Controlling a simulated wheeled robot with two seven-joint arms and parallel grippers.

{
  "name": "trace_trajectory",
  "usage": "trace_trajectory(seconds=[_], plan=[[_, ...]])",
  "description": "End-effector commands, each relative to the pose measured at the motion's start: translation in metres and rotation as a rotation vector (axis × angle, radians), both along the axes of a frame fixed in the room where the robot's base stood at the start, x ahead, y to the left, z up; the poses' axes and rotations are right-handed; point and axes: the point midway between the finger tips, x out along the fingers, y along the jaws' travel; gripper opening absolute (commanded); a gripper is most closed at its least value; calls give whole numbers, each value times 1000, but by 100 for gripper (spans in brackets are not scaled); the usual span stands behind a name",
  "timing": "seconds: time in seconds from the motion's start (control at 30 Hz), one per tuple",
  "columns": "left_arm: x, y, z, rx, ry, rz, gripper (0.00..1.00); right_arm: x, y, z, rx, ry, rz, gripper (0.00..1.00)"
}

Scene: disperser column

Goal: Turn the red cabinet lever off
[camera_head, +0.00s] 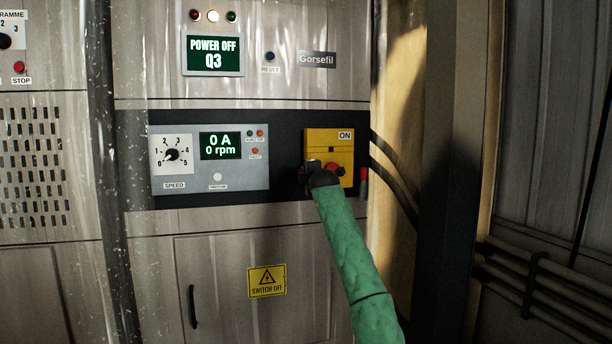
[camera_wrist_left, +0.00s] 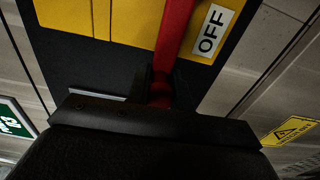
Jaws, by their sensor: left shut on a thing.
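The red lever (camera_wrist_left: 172,45) crosses the yellow switch plate (camera_wrist_left: 110,15) in the left wrist view. A white OFF label (camera_wrist_left: 212,30) is beside it. My left gripper (camera_wrist_left: 160,98) is shut on the lever's end. In the head view, the yellow switch box (camera_head: 320,141) has an ON label (camera_head: 345,135) at its top right. My left gripper (camera_head: 308,174) is at the box's lower left, with a red part of the lever (camera_head: 335,169) beside it. My gripper and green-sleeved arm hide most of the lever and the OFF label there. My right gripper is not in view.
The grey control panel (camera_head: 210,183) with a speed knob (camera_head: 172,154) is left of the switch box. A small red part (camera_head: 363,178) is just right of the box. A dark post (camera_head: 445,180) and pipes (camera_head: 540,280) stand at the right.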

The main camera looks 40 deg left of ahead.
Motion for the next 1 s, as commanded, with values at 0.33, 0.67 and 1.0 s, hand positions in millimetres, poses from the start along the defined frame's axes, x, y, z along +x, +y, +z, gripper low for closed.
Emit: trace_trajectory(seconds=[0.33,0.67,1.0], plan=[[0,0,-4,-5,4,0,43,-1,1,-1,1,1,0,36],[-1,-3,-3,-2,2,0,43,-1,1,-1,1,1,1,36],[-30,-40,-4,-3,1,-1,43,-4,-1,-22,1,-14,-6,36]])
